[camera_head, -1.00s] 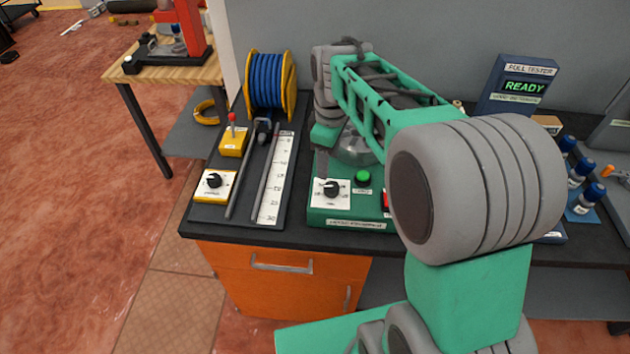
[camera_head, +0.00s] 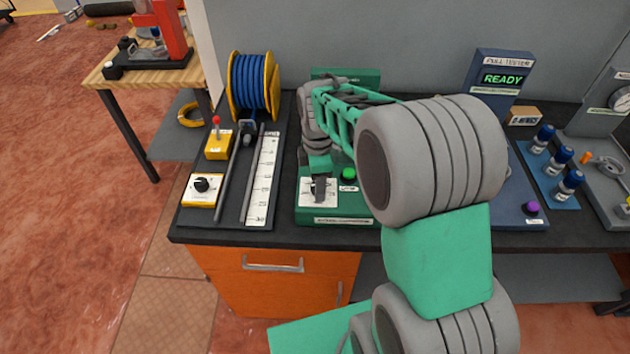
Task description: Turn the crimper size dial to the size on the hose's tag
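The green crimper (camera_head: 308,214) stands on the dark bench, mostly behind my arm. Its size dial has a white plate (camera_head: 308,198) with marks too small to read. My gripper (camera_head: 320,192) points down over this dial, its fingers at or just above the knob. The knob is largely hidden by the fingers, so its setting cannot be read. The gap between the fingers does not show, and I cannot tell whether they touch the knob. No tagged hose can be made out; blue hose is wound on a yellow reel (camera_head: 254,84) at the left.
A green button (camera_head: 348,174) sits right of the dial. A yellow box with another dial (camera_head: 202,186), a red-tipped lever (camera_head: 217,138) and a ruler (camera_head: 262,180) lie left. The pull tester (camera_head: 503,75) reads READY. Blue-capped fittings (camera_head: 555,160) stand at right.

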